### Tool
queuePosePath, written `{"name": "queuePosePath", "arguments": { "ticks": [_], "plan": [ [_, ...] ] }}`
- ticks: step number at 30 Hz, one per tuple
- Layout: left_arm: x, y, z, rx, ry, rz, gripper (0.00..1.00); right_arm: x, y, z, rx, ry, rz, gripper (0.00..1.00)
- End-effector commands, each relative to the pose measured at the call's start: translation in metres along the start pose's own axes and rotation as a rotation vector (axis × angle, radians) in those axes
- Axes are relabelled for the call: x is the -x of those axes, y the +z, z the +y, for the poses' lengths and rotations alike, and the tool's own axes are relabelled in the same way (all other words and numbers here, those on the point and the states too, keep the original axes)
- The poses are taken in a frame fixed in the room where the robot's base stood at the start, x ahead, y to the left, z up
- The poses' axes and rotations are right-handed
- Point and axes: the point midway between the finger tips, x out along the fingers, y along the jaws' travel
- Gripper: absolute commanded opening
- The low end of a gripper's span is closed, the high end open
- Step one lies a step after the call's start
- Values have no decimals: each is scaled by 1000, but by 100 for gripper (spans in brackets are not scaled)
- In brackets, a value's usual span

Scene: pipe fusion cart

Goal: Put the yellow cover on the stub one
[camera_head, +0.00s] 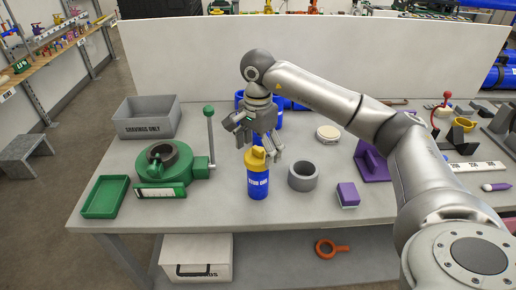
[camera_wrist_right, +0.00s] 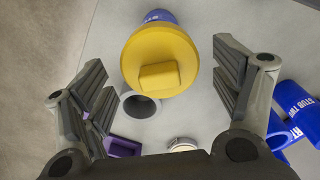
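Stub one, a blue upright cylinder (camera_head: 258,186) with white lettering, stands on the table in the middle of the head view. The yellow cover (camera_head: 256,158) with a raised grip block sits on its top end. In the right wrist view the cover (camera_wrist_right: 160,45) faces the camera, with a bit of blue stub (camera_wrist_right: 160,15) behind it. My right gripper (camera_head: 259,139) is just above the cover, fingers pointing down. Its fingers are spread on both sides of the cover, with visible gaps. My left gripper is not in view.
A grey ring (camera_head: 303,176) and purple block (camera_head: 347,195) stand to the right. A green machine with an upright lever (camera_head: 210,135) is left, beside a green tray (camera_head: 105,197) and grey bin (camera_head: 147,117). Stub two (camera_wrist_right: 292,98) is blue, behind the gripper.

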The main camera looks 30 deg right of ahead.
Motion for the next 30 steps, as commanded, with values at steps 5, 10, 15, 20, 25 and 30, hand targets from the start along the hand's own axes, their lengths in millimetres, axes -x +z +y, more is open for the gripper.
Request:
{"name": "queuePosePath", "arguments": {
  "ticks": [5, 10, 15, 20, 25, 30],
  "plan": [
    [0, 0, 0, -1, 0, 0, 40, 0, 0, 0, 0, 0, 0, 91],
    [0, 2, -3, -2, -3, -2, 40, 1, 0, 0, 0, 0, 0, 91],
    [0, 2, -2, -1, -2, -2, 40, 16, 0, -1, -1, -4, 1, 91],
    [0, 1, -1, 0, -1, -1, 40, 50, 0, -2, -1, -6, 1, 91],
    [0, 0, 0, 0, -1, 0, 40, 88, 0, -1, 0, -5, 1, 91],
    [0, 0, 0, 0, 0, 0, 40, 107, 0, -1, 1, -2, 2, 91]
  ]
}}
